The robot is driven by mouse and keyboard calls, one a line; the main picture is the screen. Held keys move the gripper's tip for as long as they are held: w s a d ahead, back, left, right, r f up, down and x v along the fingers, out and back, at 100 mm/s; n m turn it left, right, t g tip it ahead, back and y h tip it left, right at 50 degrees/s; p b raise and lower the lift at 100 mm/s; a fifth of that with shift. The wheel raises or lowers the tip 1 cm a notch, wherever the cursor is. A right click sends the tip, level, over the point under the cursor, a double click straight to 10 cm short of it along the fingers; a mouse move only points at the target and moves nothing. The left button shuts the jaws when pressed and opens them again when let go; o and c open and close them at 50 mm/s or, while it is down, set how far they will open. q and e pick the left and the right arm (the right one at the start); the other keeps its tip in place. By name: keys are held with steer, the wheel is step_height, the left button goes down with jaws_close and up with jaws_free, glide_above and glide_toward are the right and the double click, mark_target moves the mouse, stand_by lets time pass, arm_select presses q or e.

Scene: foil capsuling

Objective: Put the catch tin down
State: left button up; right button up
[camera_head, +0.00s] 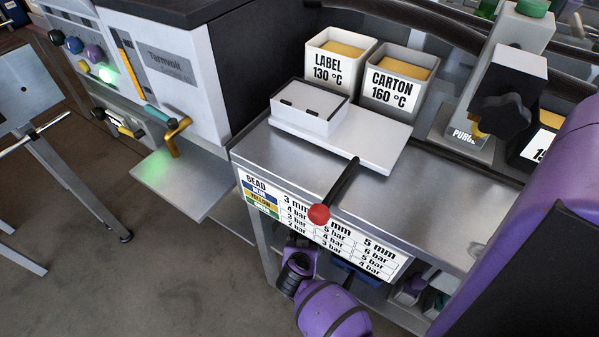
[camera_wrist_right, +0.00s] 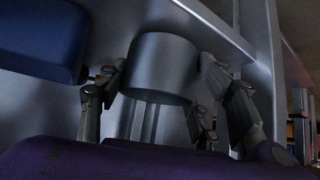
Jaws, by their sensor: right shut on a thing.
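The catch tin (camera_wrist_right: 165,62) is a plain grey metal cylinder in the right wrist view. My right gripper (camera_wrist_right: 160,82) is shut on it, with dark jointed fingers on either side. I cannot tell whether the tin touches a surface below it. In the head view a purple part of my arm (camera_head: 332,310) shows at the bottom, in front of the bench. The right gripper and the tin are hidden there. My left gripper is in neither view.
A blue bin (camera_wrist_right: 40,40) is left of the tin, and a grey upright (camera_wrist_right: 262,60) stands to its right. The metal bench (camera_head: 440,205) carries a press with a red-knobbed lever (camera_head: 319,214), LABEL (camera_head: 326,72) and CARTON (camera_head: 391,88) pots, and a PURGE stand (camera_head: 463,136).

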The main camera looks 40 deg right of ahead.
steer(key=shift+f, duration=0.2)
steer(key=shift+a, duration=0.1)
steer(key=shift+w+f, duration=0.1)
steer(key=o, duration=0.8)
steer(key=shift+f, duration=0.1)
steer(key=shift+c, duration=0.2)
steer(key=o, duration=0.4)
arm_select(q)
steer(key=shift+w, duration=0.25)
